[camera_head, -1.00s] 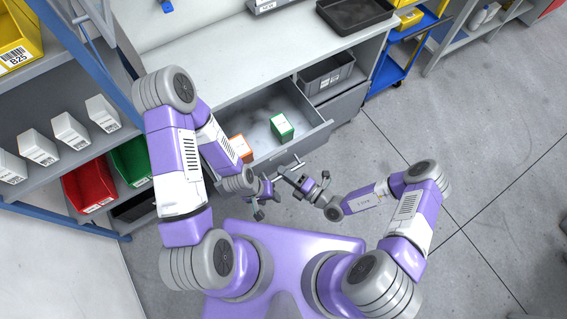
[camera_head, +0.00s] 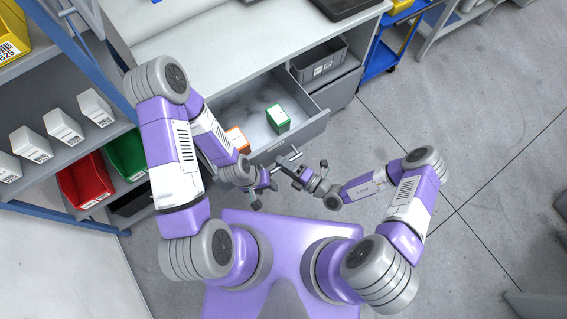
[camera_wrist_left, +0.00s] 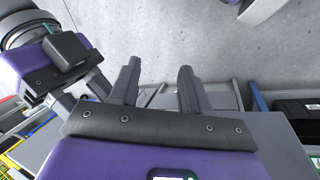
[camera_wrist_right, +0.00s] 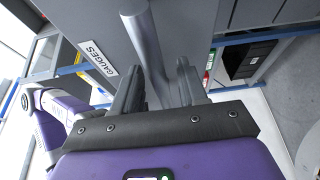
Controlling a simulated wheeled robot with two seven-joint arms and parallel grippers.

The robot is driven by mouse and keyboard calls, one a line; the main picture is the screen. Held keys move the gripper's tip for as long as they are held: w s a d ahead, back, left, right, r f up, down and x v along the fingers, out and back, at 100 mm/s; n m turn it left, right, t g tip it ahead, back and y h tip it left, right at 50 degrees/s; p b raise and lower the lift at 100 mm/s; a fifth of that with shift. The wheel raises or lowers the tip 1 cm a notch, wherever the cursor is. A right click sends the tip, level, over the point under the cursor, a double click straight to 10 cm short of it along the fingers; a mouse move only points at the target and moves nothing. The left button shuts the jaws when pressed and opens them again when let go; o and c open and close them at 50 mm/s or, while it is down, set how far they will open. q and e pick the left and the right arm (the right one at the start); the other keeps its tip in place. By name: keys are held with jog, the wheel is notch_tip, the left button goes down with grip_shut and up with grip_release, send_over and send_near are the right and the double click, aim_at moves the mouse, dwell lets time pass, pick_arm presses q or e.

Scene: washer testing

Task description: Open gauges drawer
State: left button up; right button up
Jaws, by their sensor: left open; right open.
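The gauges drawer (camera_head: 309,131) is pulled out below the workbench in the head view. A green-and-white box (camera_head: 277,118) and an orange-and-white box (camera_head: 237,140) are inside it. In the right wrist view, the GAUGES label (camera_wrist_right: 97,58) is on the drawer front beside a grey bar handle (camera_wrist_right: 144,42). My right gripper (camera_head: 304,168) is open, with its fingers on either side of the handle; contact is unclear. My left gripper (camera_head: 266,193) is open and empty, left of and below the right one. Its fingers also show in the left wrist view (camera_wrist_left: 158,85).
A grey bin (camera_head: 318,65) sits in an open compartment right of the drawer. A shelf with a red bin (camera_head: 85,180), a green bin (camera_head: 128,155) and white boxes stands left, near my left arm. A blue cart (camera_head: 378,62) stands back right.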

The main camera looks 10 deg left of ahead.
jog(key=v, duration=0.7)
jog(key=shift+d, duration=0.25)
jog(key=shift+s, duration=0.1)
